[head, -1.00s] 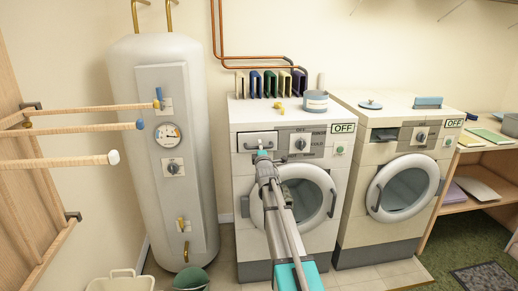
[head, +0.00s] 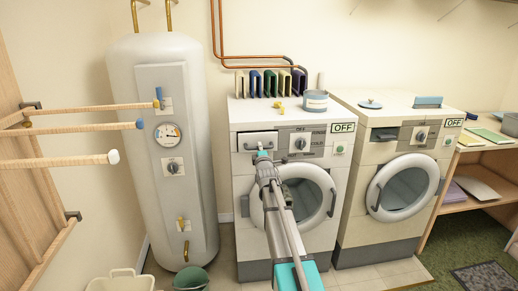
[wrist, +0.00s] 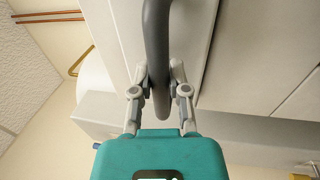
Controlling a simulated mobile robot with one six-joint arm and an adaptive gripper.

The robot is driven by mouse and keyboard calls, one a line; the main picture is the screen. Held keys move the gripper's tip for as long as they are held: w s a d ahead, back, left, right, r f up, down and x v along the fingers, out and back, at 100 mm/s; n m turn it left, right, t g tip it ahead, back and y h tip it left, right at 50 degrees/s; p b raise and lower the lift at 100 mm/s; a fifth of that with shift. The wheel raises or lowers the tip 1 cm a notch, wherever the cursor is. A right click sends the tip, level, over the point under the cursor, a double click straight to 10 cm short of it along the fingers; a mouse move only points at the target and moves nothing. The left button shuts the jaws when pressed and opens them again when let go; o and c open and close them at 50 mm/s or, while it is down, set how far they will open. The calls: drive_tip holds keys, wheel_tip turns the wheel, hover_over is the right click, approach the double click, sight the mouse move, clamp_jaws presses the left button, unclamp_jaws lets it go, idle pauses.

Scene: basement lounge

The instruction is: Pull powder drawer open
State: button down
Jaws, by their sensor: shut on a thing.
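The powder drawer (head: 250,139) is at the upper left of the left washing machine's front (head: 242,185). My arm reaches up to it from below in the head view, and my gripper (head: 263,155) is at the drawer's handle. In the wrist view my gripper (wrist: 160,75) has its two fingers on either side of the dark grey curved handle (wrist: 158,40) and is shut on it. The drawer's pale front shows behind the handle. How far the drawer stands out is hard to tell, and its inside is hidden.
A second machine (head: 400,170) stands to the right, and a boiler tank (head: 125,110) to the left. Wooden rods (head: 75,128) jut from the left.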

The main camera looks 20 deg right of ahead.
drive_tip(key=r+v, duration=0.3)
drive_tip(key=v, duration=1.2)
drive_tip(key=shift+s, duration=0.4)
drive_tip(key=shift+a, duration=0.1)
drive_tip(key=c, duration=0.6)
unclamp_jaws()
drive_tip(key=shift+f, duration=0.1)
drive_tip(key=shift+w, duration=0.15)
drive_tip(key=w+f+x, duration=0.1)
drive_tip(key=f+x, duration=0.2)
drive_tip(key=x, duration=1.3)
drive_tip(key=b+v, duration=0.3)
drive_tip(key=v, duration=1.2)
drive_tip(key=s+a+f+m+g+y+p, duration=0.45)
drive_tip(key=s+a+m+g+p, duration=0.5)
drive_tip(key=a, duration=0.35)
drive_tip(key=s+a+m+g+p, duration=0.4)
drive_tip(key=s+a+g+p, duration=0.4)
drive_tip(key=s, duration=0.6)
drive_tip(key=shift+a+r+y, duration=0.2)
drive_tip(key=shift+a+y, duration=0.05)
drive_tip(key=shift+y, duration=0.2)
